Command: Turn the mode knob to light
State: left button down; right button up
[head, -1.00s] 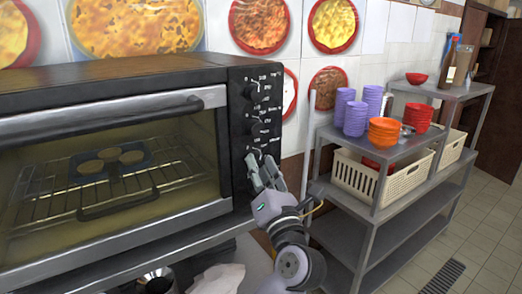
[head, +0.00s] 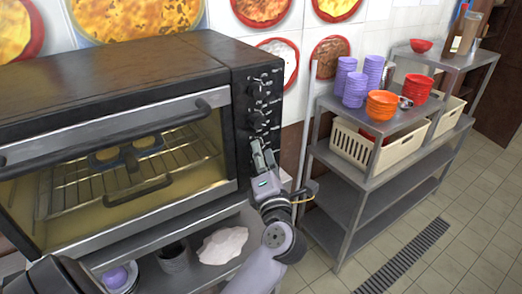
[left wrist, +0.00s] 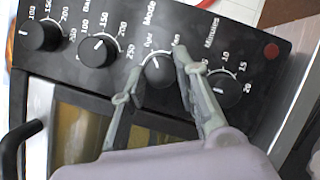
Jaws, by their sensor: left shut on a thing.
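The black toaster oven (head: 130,70) stands at the left of the head view, with a column of black knobs on its right panel. The mode knob (left wrist: 158,72) is in the middle of the left wrist view, under the labels "Mode", "light" and "fan". Its white pointer mark is turned toward the "light" side. My left gripper (left wrist: 160,62) has one finger on each side of this knob and is shut on it. In the head view my left gripper (head: 262,150) is at the lower knobs and partly hides them. My right gripper is not in view.
The minutes knob (left wrist: 222,88) is close beside my finger, and a temperature knob (left wrist: 98,48) lies on the other side. The oven handle (head: 110,125) juts out in front of the glass door. A steel shelf rack (head: 370,190) with bowls and baskets stands to the right.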

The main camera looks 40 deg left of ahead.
pick_arm(q)
jog(key=c, duration=1.2)
grip_release()
jog(key=shift+c, duration=0.2)
jog(key=v, duration=1.2)
jog(key=shift+f, duration=0.1)
